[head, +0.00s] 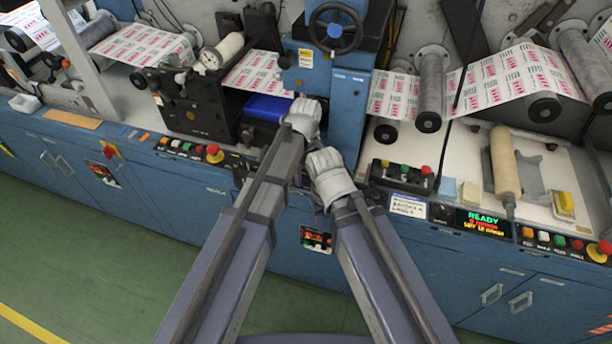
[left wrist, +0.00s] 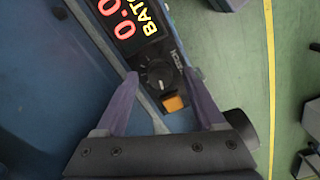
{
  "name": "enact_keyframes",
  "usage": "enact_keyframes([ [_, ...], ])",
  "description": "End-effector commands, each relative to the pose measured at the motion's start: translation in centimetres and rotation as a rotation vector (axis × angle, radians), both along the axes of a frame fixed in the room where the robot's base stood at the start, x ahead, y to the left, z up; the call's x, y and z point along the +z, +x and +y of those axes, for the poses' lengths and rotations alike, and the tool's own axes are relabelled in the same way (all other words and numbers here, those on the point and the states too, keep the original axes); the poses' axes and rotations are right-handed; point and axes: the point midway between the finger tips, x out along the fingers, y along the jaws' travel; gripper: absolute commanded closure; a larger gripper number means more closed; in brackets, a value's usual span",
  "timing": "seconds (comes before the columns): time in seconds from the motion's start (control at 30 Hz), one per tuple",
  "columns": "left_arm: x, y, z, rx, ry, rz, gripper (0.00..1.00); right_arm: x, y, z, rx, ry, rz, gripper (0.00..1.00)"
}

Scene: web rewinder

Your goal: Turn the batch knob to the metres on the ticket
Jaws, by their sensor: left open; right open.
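The batch knob (left wrist: 157,75) is a round black knob with a pale pointer mark on a dark panel, seen in the left wrist view. My left gripper (left wrist: 160,80) is open, with one purple finger on each side of the knob; I cannot tell whether they touch it. Above the knob, a lit display (left wrist: 127,18) shows red digits starting "0.0" and yellow letters "BAT", cut off by the frame. In the head view a white ticket with blue print (head: 408,207) sits on the machine front, too small to read. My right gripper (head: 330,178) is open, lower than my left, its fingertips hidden.
An orange button (left wrist: 173,103) sits just below the knob. A display reading READY (head: 482,222) and rows of coloured buttons line the machine front. A blue column with a handwheel (head: 335,28) stands behind my grippers. The green floor (head: 110,250) is clear at left.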

Motion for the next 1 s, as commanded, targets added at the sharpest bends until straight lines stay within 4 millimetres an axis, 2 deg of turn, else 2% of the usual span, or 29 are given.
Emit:
enact_keyframes([
  [0.2,0.08,-0.01,0.01,0.0,0.0,0.0,0.31,0.08,0.0,0.0,0.0,0.0,0.0,0.5],
  [0.8,0.07,-0.01,0.01,0.0,0.0,0.0,0.99,0.07,0.0,0.0,0.0,0.0,0.0,0.5],
  [1.0,0.07,-0.01,0.0,-0.001,0.0,0.0,1.0,0.07,0.0,0.0,0.0,0.0,0.0,0.5],
])
